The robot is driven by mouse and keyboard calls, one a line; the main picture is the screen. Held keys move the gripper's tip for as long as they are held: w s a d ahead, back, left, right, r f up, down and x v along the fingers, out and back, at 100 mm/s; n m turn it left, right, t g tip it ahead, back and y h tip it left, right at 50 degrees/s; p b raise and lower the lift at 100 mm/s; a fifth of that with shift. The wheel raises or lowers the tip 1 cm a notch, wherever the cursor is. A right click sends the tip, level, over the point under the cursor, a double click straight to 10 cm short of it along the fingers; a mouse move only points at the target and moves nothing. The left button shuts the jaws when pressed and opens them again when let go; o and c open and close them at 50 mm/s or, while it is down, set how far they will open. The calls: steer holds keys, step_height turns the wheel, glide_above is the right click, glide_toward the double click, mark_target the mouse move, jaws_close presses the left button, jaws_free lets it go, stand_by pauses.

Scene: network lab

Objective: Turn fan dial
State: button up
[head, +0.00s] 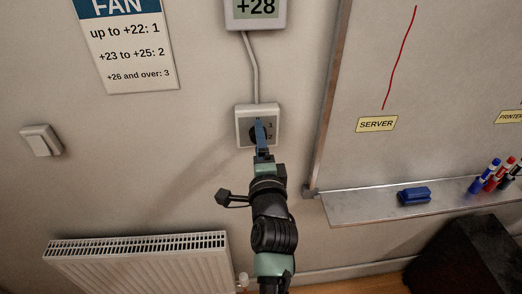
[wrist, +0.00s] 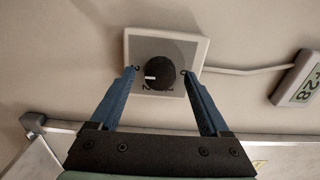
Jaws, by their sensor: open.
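The fan dial is a round black knob (wrist: 159,74) on a pale square wall plate (head: 244,112); the plate also fills the upper middle of the wrist view (wrist: 189,50). In the wrist view its white mark points left, towards a number partly hidden by my left finger. A 2 shows below the knob there. In the head view my gripper (head: 260,128) covers most of the knob; a 1 and a 2 show to its right. In the wrist view my open gripper (wrist: 158,73) has one blue finger on each side of the knob, with visible gaps. Contact cannot be seen.
A display (head: 256,10) above reads +28, joined by a cable (head: 252,65). The FAN sign (head: 128,50) lists +26 and over as 3. A radiator (head: 140,265) stands low left, a light switch (head: 41,140) left, a whiteboard (head: 440,70) right.

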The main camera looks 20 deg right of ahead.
steer(key=b+v, duration=0.1)
steer(key=v, duration=1.2)
steer(key=shift+b, duration=0.4)
steer(key=shift+w+r, duration=0.1)
steer(key=shift+r, duration=0.05)
steer(key=w+a+r+n+t+y, duration=0.15)
steer(key=a+r+n, duration=0.25)
steer(key=r, duration=0.6)
steer(key=a+r+n+t, duration=0.3)
steer(key=a+r+n, duration=0.1)
steer(key=r, duration=0.7)
steer(key=s+a+r+n+t+y, duration=0.1)
steer(key=s+r+n, duration=0.4)
steer(key=r, duration=0.5)
steer(key=s+a+r+n+t+y, duration=0.2)
steer(key=s+a+r+n+t, duration=0.2)
steer(key=a+r+n, duration=0.2)
step_height(320, 180, up, 4)
steer(key=shift+s+a+r+n, duration=0.2)
steer(key=shift+s+n, duration=0.2)
steer(key=shift+n, duration=0.6)
